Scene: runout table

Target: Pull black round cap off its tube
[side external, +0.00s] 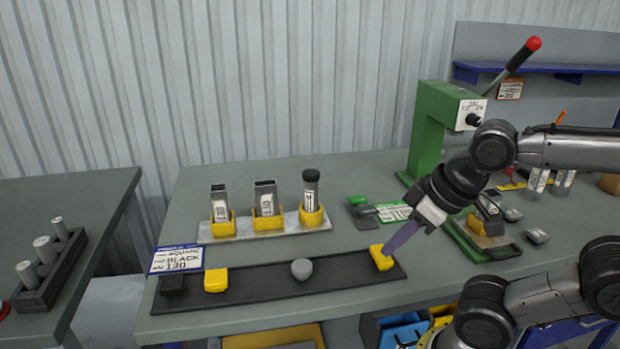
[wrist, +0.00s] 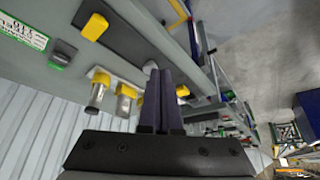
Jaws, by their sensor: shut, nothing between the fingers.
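The black round cap (side external: 311,175) sits on top of an upright round metal tube (side external: 311,196). The tube stands in a yellow holder (side external: 312,217) at the right end of a metal plate. My gripper (side external: 388,251) is shut and empty, pointing down. It is right of and nearer the camera than the capped tube, well apart from it.
Two uncapped tubes, one square (side external: 219,203) and one rectangular (side external: 265,199), stand left of the capped one. The dark strip (side external: 255,286) in front bears a black piece, a yellow block (side external: 216,280) and a grey round piece (side external: 301,268). A green press (side external: 433,130) stands behind right.

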